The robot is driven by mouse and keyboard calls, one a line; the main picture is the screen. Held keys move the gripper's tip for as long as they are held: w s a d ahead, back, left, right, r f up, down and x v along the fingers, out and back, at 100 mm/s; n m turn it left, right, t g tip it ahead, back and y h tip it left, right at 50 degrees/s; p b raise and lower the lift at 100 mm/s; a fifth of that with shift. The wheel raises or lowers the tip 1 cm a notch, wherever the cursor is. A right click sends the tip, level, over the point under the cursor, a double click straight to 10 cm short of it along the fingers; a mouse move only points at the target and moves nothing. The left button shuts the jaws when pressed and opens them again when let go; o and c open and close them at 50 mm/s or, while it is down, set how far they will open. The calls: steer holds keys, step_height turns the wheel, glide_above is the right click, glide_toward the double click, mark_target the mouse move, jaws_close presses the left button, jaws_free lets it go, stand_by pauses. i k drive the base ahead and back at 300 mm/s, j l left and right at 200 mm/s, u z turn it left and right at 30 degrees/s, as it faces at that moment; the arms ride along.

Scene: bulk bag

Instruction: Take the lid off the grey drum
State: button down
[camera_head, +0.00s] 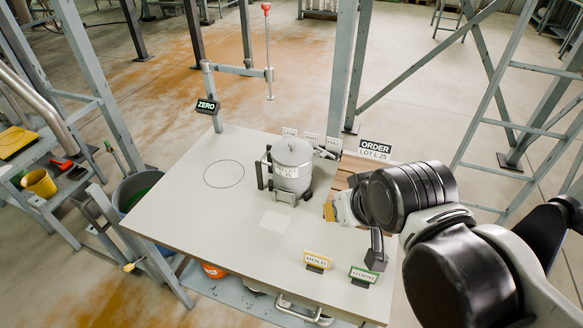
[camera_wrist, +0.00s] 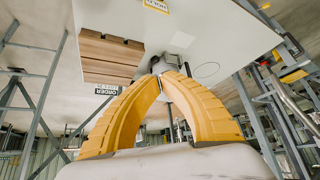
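The grey drum (camera_head: 291,181) stands upright on the pale table, with a white label on its front. Its round grey lid (camera_head: 292,152) sits on top with a small knob in the middle. My gripper (camera_head: 330,211) is to the right of the drum, low over the table and apart from it. In the wrist view the yellow fingers of my gripper (camera_wrist: 163,78) come together at the tips, with nothing visible held between them. A grey part of the drum (camera_wrist: 157,64) shows just beyond the tips, mostly hidden by them.
The table (camera_head: 180,205) has a drawn circle (camera_head: 224,174) left of the drum and a pale square (camera_head: 275,222) before it. HOLD (camera_head: 317,262) and GOOD (camera_head: 364,275) signs stand at the front right. A red-knobbed post (camera_head: 268,60) rises behind. The left tabletop is clear.

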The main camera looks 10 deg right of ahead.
mark_target(289, 151)
steer(key=i+j+z, duration=0.15)
steer(key=j+z, duration=0.2)
steer(key=i+j+z, duration=0.1)
steer(key=j+z, duration=0.3)
